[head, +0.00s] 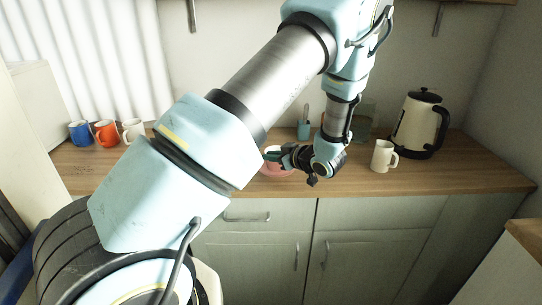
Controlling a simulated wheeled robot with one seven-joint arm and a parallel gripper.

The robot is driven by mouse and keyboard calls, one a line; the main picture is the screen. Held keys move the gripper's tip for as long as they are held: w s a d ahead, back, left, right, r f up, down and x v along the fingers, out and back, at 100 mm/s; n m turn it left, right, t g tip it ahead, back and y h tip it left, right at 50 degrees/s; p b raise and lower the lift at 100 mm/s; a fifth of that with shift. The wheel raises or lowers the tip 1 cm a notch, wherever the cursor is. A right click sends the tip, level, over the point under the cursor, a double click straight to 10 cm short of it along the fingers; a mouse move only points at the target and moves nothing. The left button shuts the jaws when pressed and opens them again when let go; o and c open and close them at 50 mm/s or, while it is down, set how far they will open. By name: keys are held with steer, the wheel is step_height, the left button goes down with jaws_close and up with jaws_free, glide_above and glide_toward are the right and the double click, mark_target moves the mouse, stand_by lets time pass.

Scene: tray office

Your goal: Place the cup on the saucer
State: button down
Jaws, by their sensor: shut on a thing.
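My gripper (277,156) is at the back counter, reaching to the left from the end of my arm. It is shut on a pale cup (271,149), of which only a small part shows behind the fingers. A pink saucer (276,174) lies on the counter right below the gripper and cup. The fingers and my arm hide much of the cup and part of the saucer. I cannot tell whether the cup touches the saucer or is held just above it.
Blue (81,133), orange (107,133) and white (133,130) mugs stand at the left. A cream mug (381,156) and a kettle (418,124) stand at the right. A teal holder (304,130) is behind. The wooden counter (450,178) is clear at the front right.

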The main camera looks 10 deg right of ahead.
steer(key=c, duration=1.4)
jaws_free()
steer(key=shift+f, duration=0.15)
steer(key=o, duration=0.5)
